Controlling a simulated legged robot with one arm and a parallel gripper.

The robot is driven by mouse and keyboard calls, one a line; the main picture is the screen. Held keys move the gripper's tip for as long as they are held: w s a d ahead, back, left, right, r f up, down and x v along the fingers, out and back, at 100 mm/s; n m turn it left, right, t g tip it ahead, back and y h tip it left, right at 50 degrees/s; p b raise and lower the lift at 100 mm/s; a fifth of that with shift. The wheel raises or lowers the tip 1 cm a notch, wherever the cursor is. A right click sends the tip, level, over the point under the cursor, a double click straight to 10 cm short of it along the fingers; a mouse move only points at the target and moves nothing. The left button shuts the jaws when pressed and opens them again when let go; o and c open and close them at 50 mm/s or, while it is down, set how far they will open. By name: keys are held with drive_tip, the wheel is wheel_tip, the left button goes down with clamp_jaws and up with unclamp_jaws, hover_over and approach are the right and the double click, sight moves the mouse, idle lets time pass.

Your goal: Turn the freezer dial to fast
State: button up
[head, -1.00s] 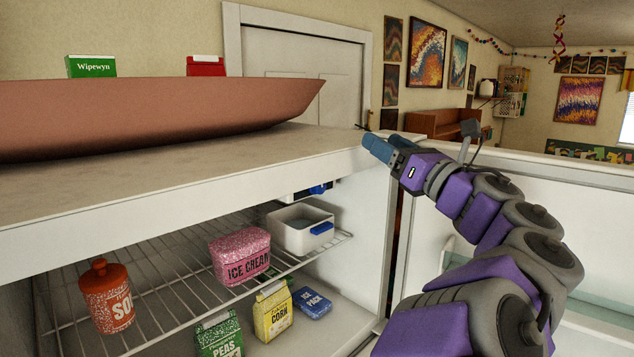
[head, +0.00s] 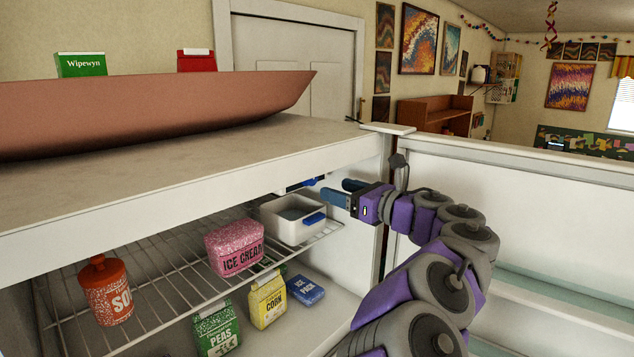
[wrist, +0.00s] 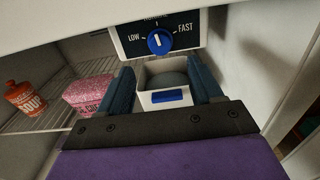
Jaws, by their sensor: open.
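The freezer dial (wrist: 160,42) is a round blue knob on a dark panel (wrist: 132,46) in the wrist view. LOW is at its left and FAST at its right; the top label is cut off. Its white mark points roughly upward, between LOW and FAST. In the head view a bit of the blue dial (head: 313,181) shows under the freezer's top edge. My gripper (head: 338,191) is open and empty, just right of the dial in the head view. In the wrist view my gripper's fingers (wrist: 162,80) are spread below the dial, apart from it.
A white bin with a blue handle (head: 290,232) sits on the wire rack below the dial, near my fingers. Ice cream (head: 235,247) and a soup container (head: 106,290) are left on the rack. The freezer's top slab (head: 200,215) overhangs the dial; the right inner wall is close.

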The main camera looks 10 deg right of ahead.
sight(314, 180)
drive_tip(key=x, duration=0.7)
drive_tip(key=shift+w+p, duration=0.2)
drive_tip(key=shift+p, duration=0.1)
drive_tip(key=c, duration=1)
